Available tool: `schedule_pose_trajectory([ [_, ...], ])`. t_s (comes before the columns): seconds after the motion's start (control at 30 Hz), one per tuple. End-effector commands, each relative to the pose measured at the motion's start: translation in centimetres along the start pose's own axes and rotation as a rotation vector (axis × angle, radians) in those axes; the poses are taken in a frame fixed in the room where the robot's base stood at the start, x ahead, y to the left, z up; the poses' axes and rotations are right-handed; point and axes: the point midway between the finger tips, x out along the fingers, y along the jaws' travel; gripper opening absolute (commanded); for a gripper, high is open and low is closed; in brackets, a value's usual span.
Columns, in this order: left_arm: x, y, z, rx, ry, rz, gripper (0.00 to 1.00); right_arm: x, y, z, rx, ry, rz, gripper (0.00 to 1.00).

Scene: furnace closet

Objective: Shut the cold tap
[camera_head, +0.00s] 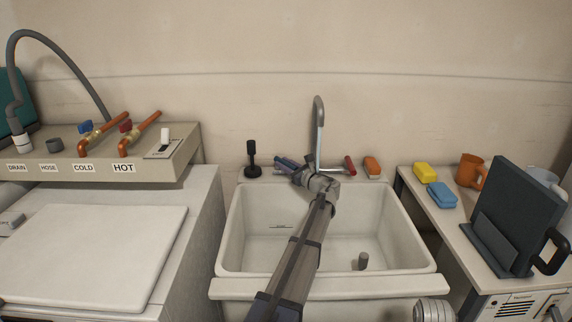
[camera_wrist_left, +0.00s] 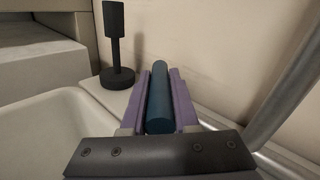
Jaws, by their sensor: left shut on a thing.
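The sink tap has a tall grey spout (camera_head: 318,112) at the back of a white sink (camera_head: 232,240). Its blue-teal lever (camera_wrist_left: 159,98) lies lengthwise between the purple fingers in the left wrist view. My left gripper (camera_head: 284,163) is shut on that lever, left of the spout. It hides most of the lever in the head view. A red lever (camera_head: 350,164) sticks out at the right of the spout. I cannot tell whether water runs from the spout.
A black plunger-like stand (camera_head: 252,160) stands left of my gripper; it also shows in the left wrist view (camera_wrist_left: 116,50). An orange block (camera_head: 372,166) sits right of the red lever. A separate shelf (camera_head: 60,172) carries COLD and HOT valves. The basin is mostly empty.

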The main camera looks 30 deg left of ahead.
Motion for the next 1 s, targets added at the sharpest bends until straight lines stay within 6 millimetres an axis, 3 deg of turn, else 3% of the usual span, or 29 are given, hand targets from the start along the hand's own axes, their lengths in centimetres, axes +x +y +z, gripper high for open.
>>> schedule_pose_trajectory([
  [0.03, -0.3, 0.9, 0.1, -0.001, 0.01, -0.043, 0.0, 0.0, 0.0, 0.0, 0.0, 0.0, 0.0, 0.0],
  [0.5, 0.3, 2.2, 0.4, -0.001, 0.09, -0.446, 0.0, 0.0, 0.0, 0.0, 0.0, 0.0, 0.0, 0.0],
  [1.0, 0.8, 2.5, 0.5, -0.002, 0.133, -0.666, 0.0, 0.0, 0.0, 0.0, 0.0, 0.0, 0.0, 0.0],
])
